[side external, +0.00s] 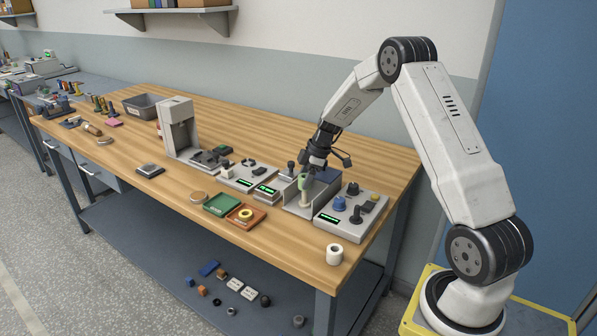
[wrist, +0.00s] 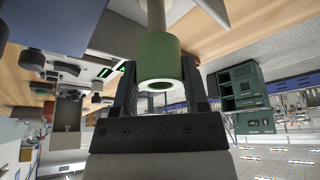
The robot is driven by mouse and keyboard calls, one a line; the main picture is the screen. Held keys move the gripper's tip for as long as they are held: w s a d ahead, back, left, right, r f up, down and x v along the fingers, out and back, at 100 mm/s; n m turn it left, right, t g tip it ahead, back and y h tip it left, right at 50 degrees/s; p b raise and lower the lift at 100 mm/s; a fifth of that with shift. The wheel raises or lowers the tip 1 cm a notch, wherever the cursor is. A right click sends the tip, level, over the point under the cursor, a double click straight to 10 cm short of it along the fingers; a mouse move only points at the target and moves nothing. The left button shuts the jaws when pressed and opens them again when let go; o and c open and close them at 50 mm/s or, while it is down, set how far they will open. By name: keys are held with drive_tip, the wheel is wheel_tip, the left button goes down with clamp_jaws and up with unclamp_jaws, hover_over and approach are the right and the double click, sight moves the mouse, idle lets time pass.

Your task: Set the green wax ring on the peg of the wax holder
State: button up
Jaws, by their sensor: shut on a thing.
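The green wax ring (wrist: 155,55) is a short green tube between the two dark fingers of my gripper (wrist: 159,80), which is shut on it. In the side view the ring (side external: 302,183) is small and green, at the top of a pale upright peg (side external: 305,198). The peg stands in a grey open holder (side external: 292,208) near the right end of the bench. In the wrist view the peg (wrist: 155,14) lines up with the far end of the ring. I cannot tell how far, if at all, the peg is inside the ring. My gripper (side external: 308,177) reaches in from above, tilted.
A control box with a blue knob (side external: 339,203) stands close right of the holder, and more grey units (side external: 243,177) stand to its left. A green tray (side external: 221,203), an orange tray (side external: 234,220) with a yellow ring, and a white roll (side external: 334,254) lie nearer the front edge.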

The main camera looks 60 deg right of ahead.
sight(305, 192)
drive_tip(key=shift+f, duration=2.55)
idle(0.4)
drive_tip(key=o, duration=1.3)
drive_tip(key=shift+r, duration=0.1)
drive_tip(key=shift+v, duration=3.85)
